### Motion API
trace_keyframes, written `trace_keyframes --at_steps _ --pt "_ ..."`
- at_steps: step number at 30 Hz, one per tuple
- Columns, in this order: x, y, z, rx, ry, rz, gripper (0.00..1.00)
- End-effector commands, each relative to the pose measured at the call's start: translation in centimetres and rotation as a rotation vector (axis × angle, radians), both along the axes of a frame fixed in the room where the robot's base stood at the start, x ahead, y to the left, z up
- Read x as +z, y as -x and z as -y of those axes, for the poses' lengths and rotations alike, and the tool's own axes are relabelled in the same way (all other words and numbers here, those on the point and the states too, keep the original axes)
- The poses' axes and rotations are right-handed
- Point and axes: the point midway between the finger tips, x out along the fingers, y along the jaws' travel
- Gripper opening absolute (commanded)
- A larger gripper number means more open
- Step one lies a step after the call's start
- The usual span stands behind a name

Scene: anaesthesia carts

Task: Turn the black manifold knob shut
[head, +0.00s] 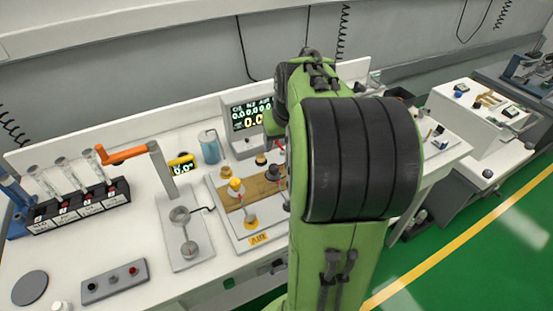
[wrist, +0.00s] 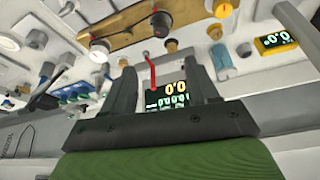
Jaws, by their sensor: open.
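A brass-coloured manifold bar (head: 249,193) lies on a pale panel on the white bench, left of my arm in the head view. It also runs along the top of the wrist view (wrist: 125,26). Small dark knobs stand on it, one in the head view (head: 260,159) and one in the wrist view (wrist: 161,19). A yellow knob (head: 235,184) is on the bar too. My gripper (wrist: 162,75) is open, its two grey fingers apart, with the manifold beyond the fingertips. A red lever (wrist: 152,70) shows between the fingers; contact cannot be told. My arm hides my gripper in the head view.
A dark display (head: 251,116) stands behind the manifold. An orange-handled lever (head: 122,155), a vial rack (head: 82,204), a yellow meter (head: 182,166) and a blue bottle (head: 209,147) stand to its left. Another cart (head: 480,125) is at right, across green floor.

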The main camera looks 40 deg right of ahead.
Motion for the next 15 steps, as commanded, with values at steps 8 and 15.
trace_keyframes --at_steps 8,15 --pt "-6.3 -2.0 1.0 0.0 -0.005 -0.005 0.59" --pt "-11.6 -4.0 2.0 -0.001 -0.003 -0.004 0.59"
